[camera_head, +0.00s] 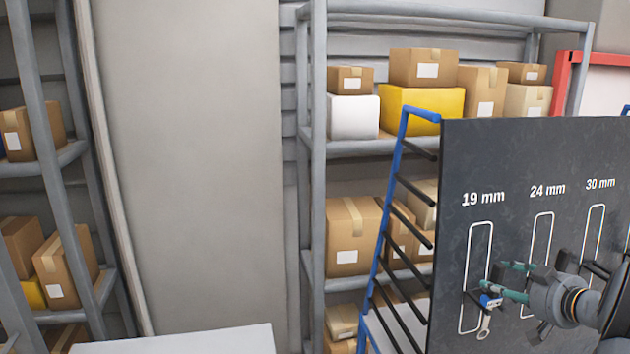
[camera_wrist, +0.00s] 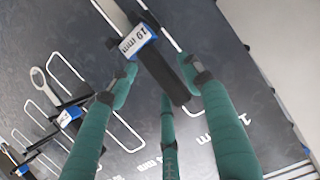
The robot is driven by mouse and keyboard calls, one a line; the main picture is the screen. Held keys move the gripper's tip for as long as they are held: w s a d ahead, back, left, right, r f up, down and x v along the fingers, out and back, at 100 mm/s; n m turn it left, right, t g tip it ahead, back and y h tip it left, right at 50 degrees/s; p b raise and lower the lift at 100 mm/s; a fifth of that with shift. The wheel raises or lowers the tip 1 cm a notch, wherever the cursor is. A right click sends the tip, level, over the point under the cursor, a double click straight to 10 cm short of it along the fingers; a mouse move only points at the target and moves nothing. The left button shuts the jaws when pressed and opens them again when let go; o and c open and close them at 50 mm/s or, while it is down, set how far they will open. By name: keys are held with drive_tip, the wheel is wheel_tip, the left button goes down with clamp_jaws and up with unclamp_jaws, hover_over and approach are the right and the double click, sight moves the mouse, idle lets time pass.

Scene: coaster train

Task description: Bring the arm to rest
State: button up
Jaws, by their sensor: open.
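My gripper (camera_head: 505,281) is at the dark board (camera_head: 458,160), in front of the 19 mm outline. In the wrist view its teal fingers (camera_wrist: 158,76) are spread around a black peg (camera_wrist: 168,78), with no clear contact. A wrench with a blue-edged tag (camera_wrist: 138,38) reading 19 mm hangs on that peg. In the head view the wrench's ring end (camera_head: 484,328) shows below the fingers; its upper part is partly hidden. The gripper holds nothing that I can see.
In the wrist view, another wrench (camera_wrist: 38,77) hangs on a nearby peg. The board also has 24 mm and 30 mm outlines. A blue rack frame (camera_head: 388,200) with black bars stands left of the board. Shelves behind hold cardboard boxes (camera_head: 423,68).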

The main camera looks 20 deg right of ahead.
drive_tip(key=shift+w+f, duration=0.15)
drive_tip(key=shift+w, duration=0.2)
drive_tip(key=d+v, duration=0.1)
drive_tip(key=v, duration=1.1)
drive_tip(key=x, duration=0.8)
drive_tip(key=a+x, duration=0.1)
drive_tip(key=x, duration=0.3)
drive_tip(key=shift+w, duration=0.1)
drive_tip(key=shift+w+d+r+p, duration=0.1)
drive_tip(key=shift+w+r+p, duration=0.2)
drive_tip(key=shift+r+p, duration=0.3)
drive_tip(key=shift+w+f+b, duration=0.2)
drive_tip(key=shift+f+b, duration=0.05)
drive_tip(key=shift+b, duration=0.5)
drive_tip(key=shift+s+a+r+b, duration=0.15)
drive_tip(key=shift+s+b, duration=0.1)
drive_tip(key=shift+s, duration=0.7)
drive_tip(key=shift+s+a+r+b, duration=0.1)
drive_tip(key=shift+s+b, duration=0.1)
drive_tip(key=shift+s, duration=0.75)
drive_tip(key=shift+s+r, duration=0.1)
drive_tip(key=shift+s, duration=0.05)
